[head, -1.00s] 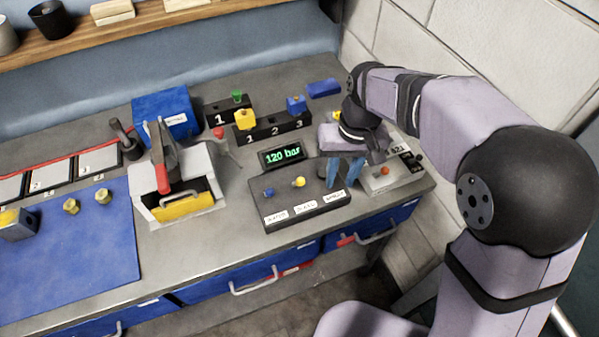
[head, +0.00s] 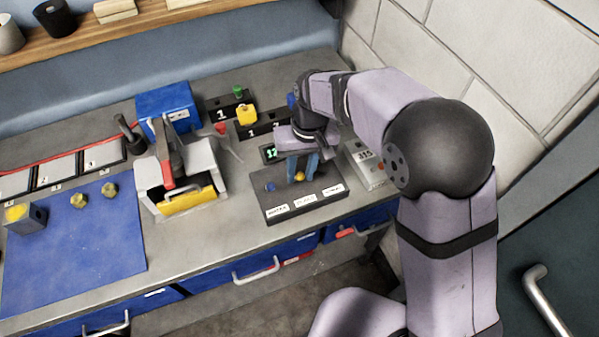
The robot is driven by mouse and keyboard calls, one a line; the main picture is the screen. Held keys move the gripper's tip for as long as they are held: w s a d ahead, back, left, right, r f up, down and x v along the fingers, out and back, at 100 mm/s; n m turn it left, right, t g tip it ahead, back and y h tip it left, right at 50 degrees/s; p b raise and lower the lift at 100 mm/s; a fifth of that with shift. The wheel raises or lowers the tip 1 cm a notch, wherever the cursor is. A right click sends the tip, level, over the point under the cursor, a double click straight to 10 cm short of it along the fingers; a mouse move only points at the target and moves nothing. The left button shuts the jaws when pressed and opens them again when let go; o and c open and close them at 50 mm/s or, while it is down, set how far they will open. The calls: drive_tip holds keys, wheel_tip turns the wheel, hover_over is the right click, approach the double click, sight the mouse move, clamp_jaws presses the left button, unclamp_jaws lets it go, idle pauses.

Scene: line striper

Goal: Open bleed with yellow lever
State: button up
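The dark control box (head: 314,206) sits near the bench's front edge with three white labels along its front. The yellow lever (head: 299,177) shows as a small yellow knob on its top. A blue knob (head: 270,187) is to its left. The third control, on the right, is not clearly visible. My gripper (head: 302,178) points down over the box, its blue fingers apart on either side of the yellow knob in this view. I cannot tell whether they touch it. The green display (head: 268,153) is mostly hidden behind my gripper.
A grey device with a red button (head: 379,166) stands right of the box. Behind are numbered black blocks (head: 247,132) with a yellow piece (head: 246,114). A press with a red-handled lever (head: 168,168) stands left, beside a blue mat (head: 80,250).

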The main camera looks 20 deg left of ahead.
drive_tip(key=shift+s+a+f, duration=0.1)
drive_tip(key=shift+f, duration=1.05)
drive_tip(key=shift+c, duration=0.7)
clamp_jaws()
drive_tip(key=shift+r+p, duration=0.1)
drive_tip(key=shift+p, duration=0.3)
